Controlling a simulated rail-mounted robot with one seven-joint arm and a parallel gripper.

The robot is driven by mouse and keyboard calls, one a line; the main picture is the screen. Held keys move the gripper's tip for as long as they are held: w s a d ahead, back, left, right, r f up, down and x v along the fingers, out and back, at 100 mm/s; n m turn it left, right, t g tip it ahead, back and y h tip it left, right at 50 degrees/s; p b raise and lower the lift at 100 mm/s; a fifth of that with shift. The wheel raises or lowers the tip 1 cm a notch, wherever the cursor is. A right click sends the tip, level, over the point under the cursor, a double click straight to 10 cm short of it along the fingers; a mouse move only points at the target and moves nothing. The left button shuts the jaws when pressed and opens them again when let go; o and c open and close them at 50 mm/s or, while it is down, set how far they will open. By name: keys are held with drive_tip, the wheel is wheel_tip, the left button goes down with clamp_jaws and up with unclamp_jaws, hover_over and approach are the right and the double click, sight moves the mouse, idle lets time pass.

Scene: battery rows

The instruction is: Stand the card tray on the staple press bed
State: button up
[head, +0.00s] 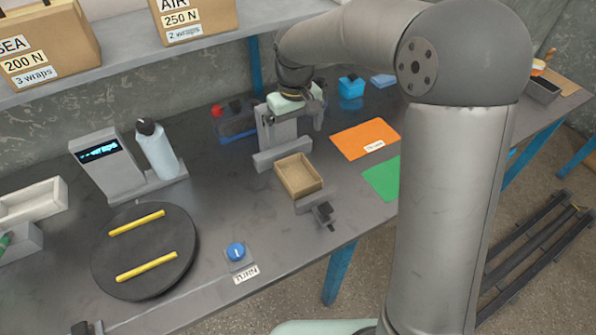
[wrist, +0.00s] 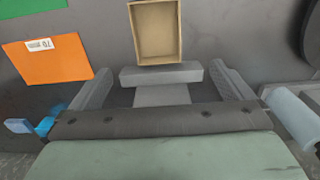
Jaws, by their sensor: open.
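The card tray (head: 298,175) is a shallow, open tan box, empty, upright at the middle of the bench. In the wrist view the tray (wrist: 157,32) is at the top centre. A grey fixture with a crossbar (head: 282,153) and an upright plate stands just behind it; this may be the staple press. The crossbar (wrist: 161,74) also shows in the wrist view. A grey block with a dark knob (head: 318,202) is at the tray's front side. I cannot tell what the tray rests on. My gripper (head: 294,113) is open and empty, behind the tray, over the upright plate.
An orange sheet (head: 365,139) and a green sheet (head: 383,179) lie to the right. A round dark plate with yellow strips (head: 145,250), a blue button (head: 236,252), a bottle (head: 157,150) and a display unit (head: 105,165) stand left. A shelf with boxes hangs above.

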drive_tip(key=p, duration=0.1)
hover_over(298, 179)
drive_tip(key=f, duration=1)
drive_tip(key=shift+s+a+f, duration=0.1)
drive_tip(key=shift+a+f, duration=0.15)
drive_tip(key=shift+f, duration=0.1)
drive_tip(key=shift+d+f+p, duration=0.2)
drive_tip(key=shift+f+p, duration=0.45)
drive_tip(key=shift+f, duration=2.1)
drive_tip(key=c, duration=0.9)
drive_tip(key=shift+c, duration=0.3)
drive_tip(key=shift+r, duration=0.1)
